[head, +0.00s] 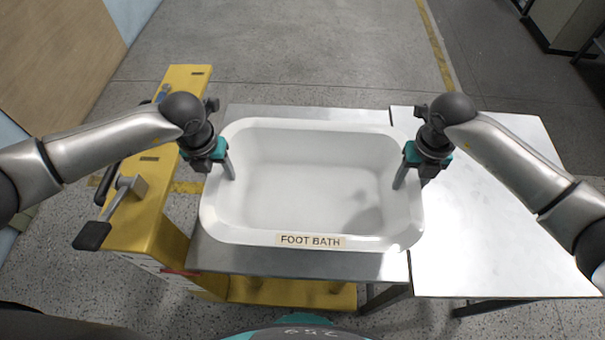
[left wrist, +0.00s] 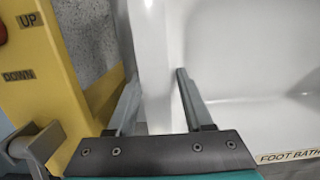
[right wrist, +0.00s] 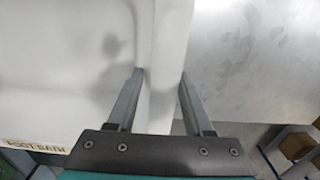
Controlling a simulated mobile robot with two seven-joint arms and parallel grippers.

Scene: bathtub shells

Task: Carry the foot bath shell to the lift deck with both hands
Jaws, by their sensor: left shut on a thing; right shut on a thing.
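The foot bath shell (head: 310,195) is a white, empty, open tub with a FOOT BATH label on its near rim. My left gripper (head: 229,172) is shut on its left rim; the left wrist view shows the wall (left wrist: 155,60) between the fingers. My right gripper (head: 400,179) is shut on its right rim, which also shows in the right wrist view (right wrist: 163,60). The lift deck (head: 300,264) is the grey metal top beside the yellow lift column. The shell is over it, its right edge slightly past the seam. I cannot tell whether it touches the deck.
The yellow lift column (head: 160,190) stands at the left, with a crank handle and UP and DOWN labels. A bright metal table (head: 490,230) adjoins the deck on the right, and its visible top is clear. Open grey floor (head: 290,50) lies beyond.

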